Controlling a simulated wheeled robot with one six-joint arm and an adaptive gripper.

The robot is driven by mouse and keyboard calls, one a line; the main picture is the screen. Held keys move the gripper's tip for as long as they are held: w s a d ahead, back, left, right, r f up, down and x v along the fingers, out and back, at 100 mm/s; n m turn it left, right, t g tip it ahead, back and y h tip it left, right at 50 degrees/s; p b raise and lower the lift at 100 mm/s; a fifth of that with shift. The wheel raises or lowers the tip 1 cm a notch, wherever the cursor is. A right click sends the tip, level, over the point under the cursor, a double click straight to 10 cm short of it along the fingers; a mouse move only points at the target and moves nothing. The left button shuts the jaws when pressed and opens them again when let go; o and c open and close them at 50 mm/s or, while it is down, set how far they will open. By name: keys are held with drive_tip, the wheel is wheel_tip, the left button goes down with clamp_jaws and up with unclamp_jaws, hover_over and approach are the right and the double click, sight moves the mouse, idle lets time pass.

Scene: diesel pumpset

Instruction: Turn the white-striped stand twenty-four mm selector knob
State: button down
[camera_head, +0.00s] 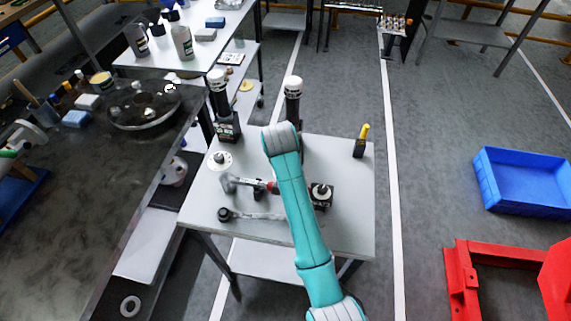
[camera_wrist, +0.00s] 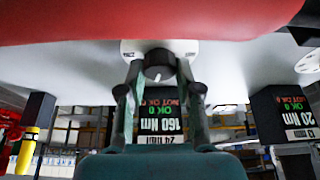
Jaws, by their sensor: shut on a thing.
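The white-striped stand (camera_head: 293,88) is a dark upright column with white near its top, at the back of the small table. My teal arm hides its lower part. In the wrist view, which looks upside down, its dark box (camera_wrist: 170,125) carries "160 Nm", "24 mm" and green and red "OK / NOT OK" lettering. The selector knob (camera_wrist: 157,72) is a small grey round knob with a white pointer mark, in front of a white dial plate (camera_wrist: 185,47). My gripper (camera_wrist: 159,68) is shut on it, one finger on each side. In the head view the gripper is hidden behind my arm.
A second stand (camera_head: 219,92), at left, shows "20 Nm" on its box (camera_wrist: 283,117) in the wrist view. A yellow-topped object (camera_head: 361,140) stands at right. Wrench-like tools (camera_head: 250,215) lie in front. A blurred red object (camera_wrist: 150,20) fills the wrist view's upper edge.

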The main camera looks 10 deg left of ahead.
idle(0.3)
drive_tip(key=c, duration=0.8)
unclamp_jaws()
drive_tip(key=v, duration=1.2)
